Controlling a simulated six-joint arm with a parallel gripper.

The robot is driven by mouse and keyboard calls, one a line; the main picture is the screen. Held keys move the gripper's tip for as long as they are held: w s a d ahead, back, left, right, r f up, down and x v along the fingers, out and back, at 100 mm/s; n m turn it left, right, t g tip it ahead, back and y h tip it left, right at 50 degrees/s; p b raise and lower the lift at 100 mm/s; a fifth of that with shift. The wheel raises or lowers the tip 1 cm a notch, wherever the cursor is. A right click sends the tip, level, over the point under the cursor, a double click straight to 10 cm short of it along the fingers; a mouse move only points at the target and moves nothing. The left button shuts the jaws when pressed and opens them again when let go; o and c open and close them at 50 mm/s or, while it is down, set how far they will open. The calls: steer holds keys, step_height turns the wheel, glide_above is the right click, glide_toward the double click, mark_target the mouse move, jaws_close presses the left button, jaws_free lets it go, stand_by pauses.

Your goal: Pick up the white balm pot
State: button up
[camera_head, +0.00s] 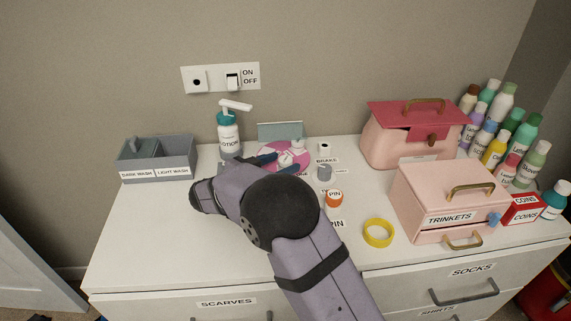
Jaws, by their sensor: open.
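A small white pot (285,159), which looks like the balm pot, sits on a round pink tray (309,155) near the back of the white dresser top. My gripper (282,163) is open at the tray, with its dark blue fingers close to the pot, one on either side as far as I can see. My own arm hides most of the gripper, and I cannot tell whether the fingers touch the pot. Another small white item (298,145) stands behind it on the tray.
A white pump bottle (229,138) stands left of the tray, and a grey divided bin (157,172) farther left. A grey cylinder (324,173), an orange pin piece (334,199) and a yellow ring (378,232) lie to the right. Pink boxes (440,205) and several bottles fill the right side.

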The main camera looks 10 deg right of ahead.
steer(key=shift+w+d+f, duration=0.1)
steer(key=shift+w+d, duration=0.1)
steer(key=shift+c, duration=0.7)
steer(key=c, duration=1)
